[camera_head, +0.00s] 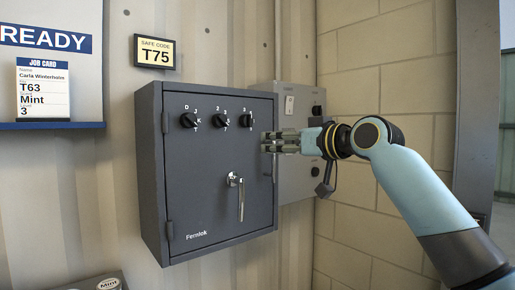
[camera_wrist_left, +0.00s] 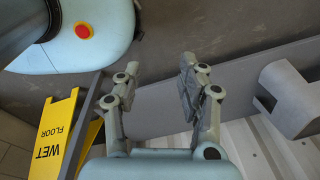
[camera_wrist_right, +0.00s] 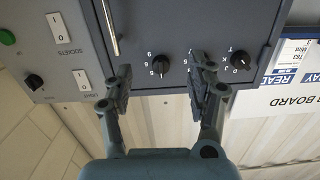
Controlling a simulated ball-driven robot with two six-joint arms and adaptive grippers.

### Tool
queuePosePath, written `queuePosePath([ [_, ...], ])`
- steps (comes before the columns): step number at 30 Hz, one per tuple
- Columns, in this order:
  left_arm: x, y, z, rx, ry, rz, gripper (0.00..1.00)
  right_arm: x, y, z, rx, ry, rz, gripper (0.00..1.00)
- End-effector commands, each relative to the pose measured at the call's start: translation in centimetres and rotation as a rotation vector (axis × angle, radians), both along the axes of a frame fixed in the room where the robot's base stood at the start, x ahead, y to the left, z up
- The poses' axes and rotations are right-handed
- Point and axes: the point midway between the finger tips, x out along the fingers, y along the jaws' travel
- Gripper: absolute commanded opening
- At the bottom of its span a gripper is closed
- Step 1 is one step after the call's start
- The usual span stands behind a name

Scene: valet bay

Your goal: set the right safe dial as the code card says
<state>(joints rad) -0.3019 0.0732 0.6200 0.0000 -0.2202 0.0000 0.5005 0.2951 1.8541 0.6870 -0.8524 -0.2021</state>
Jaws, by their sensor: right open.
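The safe code card (camera_head: 155,52) reads T75 and hangs on the wall above the grey safe (camera_head: 190,215). The safe door carries a left letter dial (camera_head: 188,120), a middle dial (camera_head: 221,120) and the right dial (camera_head: 247,119), all black knobs. My right gripper (camera_head: 265,142) is open, just below and right of the right dial. In the right wrist view the right dial (camera_wrist_right: 160,63) shows between the spread fingers, apart from them; the middle dial is hidden behind a finger. Pointer settings are too small to tell. My left gripper (camera_wrist_left: 160,70) is open and empty, away from the safe.
A chrome handle (camera_head: 240,195) sticks out of the safe door below the dials. A grey switch panel (camera_head: 300,180) stands close on the right. A job card (camera_head: 43,90) reading T63 hangs at left. A yellow wet-floor sign (camera_wrist_left: 52,138) is near my left gripper.

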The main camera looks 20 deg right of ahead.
Motion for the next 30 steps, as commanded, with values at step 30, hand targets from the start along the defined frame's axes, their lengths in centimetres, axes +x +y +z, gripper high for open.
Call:
queuePosePath([
  [30,0.4,0.2,2.1,0.003,-0.005,-0.001,0.40,10.7,3.2,5.0,-0.008,-0.072,-0.009,0.57],
])
